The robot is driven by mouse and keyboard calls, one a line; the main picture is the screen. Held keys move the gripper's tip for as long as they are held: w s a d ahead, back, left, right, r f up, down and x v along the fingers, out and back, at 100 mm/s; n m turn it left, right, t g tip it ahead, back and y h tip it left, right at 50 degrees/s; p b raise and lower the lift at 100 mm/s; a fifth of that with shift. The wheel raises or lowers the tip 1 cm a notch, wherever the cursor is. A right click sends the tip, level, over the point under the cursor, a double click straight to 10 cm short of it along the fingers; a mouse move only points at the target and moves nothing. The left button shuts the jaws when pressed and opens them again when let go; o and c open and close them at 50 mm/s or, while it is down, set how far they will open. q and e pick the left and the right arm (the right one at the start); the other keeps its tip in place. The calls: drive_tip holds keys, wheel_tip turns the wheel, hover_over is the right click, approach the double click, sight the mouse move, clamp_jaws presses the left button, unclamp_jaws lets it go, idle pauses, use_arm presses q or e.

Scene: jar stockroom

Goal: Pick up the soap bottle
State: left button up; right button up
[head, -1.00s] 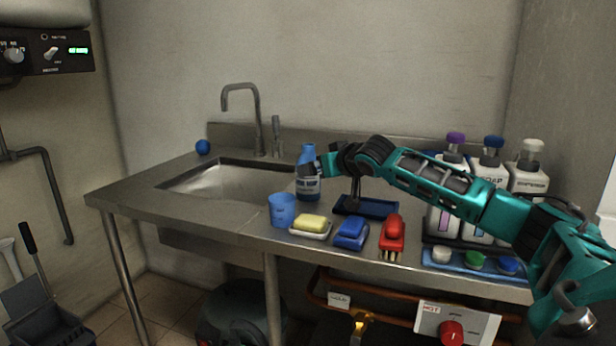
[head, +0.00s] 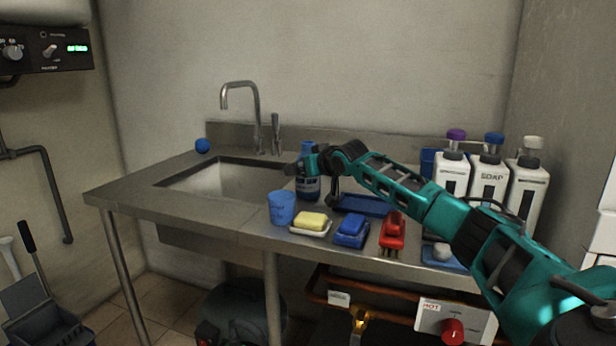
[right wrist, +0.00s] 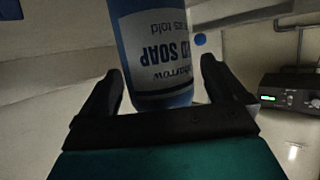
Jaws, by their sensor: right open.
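The soap bottle (head: 308,188) is blue with a dark label band and stands upright on the counter just right of the sink. My right gripper (head: 302,167) is at its upper body and hides part of it. In the right wrist view the bottle (right wrist: 155,45) appears upside down, with "SOAP" on its label. There the open fingers of my right gripper (right wrist: 162,75) stand on either side of the bottle, with a visible gap on the right side. My left gripper is not in view.
A blue tray (head: 365,205) lies beneath my arm. White jugs (head: 488,185) stand at right. The sink (head: 225,178) is left.

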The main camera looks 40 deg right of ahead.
drive_tip(key=shift+c, duration=0.2)
drive_tip(key=c, duration=1.1)
drive_tip(key=shift+r, duration=0.15)
